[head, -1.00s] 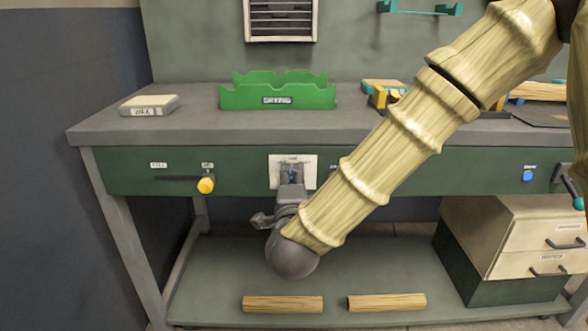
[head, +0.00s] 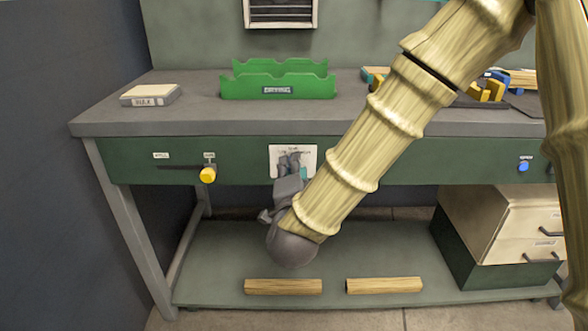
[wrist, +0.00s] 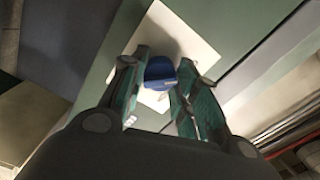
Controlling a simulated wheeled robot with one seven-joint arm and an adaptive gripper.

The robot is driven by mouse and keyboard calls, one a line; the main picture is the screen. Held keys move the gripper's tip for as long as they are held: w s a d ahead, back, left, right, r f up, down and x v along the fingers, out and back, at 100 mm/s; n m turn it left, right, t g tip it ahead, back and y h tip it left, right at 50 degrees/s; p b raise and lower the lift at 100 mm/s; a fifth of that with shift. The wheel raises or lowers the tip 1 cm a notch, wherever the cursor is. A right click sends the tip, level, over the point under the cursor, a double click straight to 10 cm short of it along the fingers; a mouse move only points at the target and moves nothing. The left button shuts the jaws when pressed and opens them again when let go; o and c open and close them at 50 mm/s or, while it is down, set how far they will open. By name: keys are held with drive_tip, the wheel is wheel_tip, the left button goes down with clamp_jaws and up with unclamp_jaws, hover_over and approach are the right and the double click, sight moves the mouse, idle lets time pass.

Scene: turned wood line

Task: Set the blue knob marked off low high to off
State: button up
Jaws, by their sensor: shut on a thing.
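The blue knob (wrist: 160,70) shows in the wrist view in front of a white plate (wrist: 196,48). My gripper (wrist: 163,66) has one finger on each side of the knob and is shut on it. In the head view, my gripper (head: 291,162) is at the white plate (head: 311,153) on the green front of the bench, and its fingers hide the knob. The marks on the plate are mostly covered or too small to read, so I cannot tell which mark the knob points to.
A yellow slider knob (head: 208,175) sits left of the plate, and a blue button (head: 523,166) is far right on the bench front. A green drying rack (head: 310,88) and a wax block (head: 150,95) stand on top. Two wooden rods (head: 283,287) lie on the lower shelf.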

drive_tip(key=o, duration=1)
drive_tip(key=shift+d, duration=0.1)
drive_tip(key=shift+o, duration=0.2)
drive_tip(key=s, duration=0.7)
drive_tip(key=shift+s, duration=0.2)
drive_tip(key=shift+f, duration=0.1)
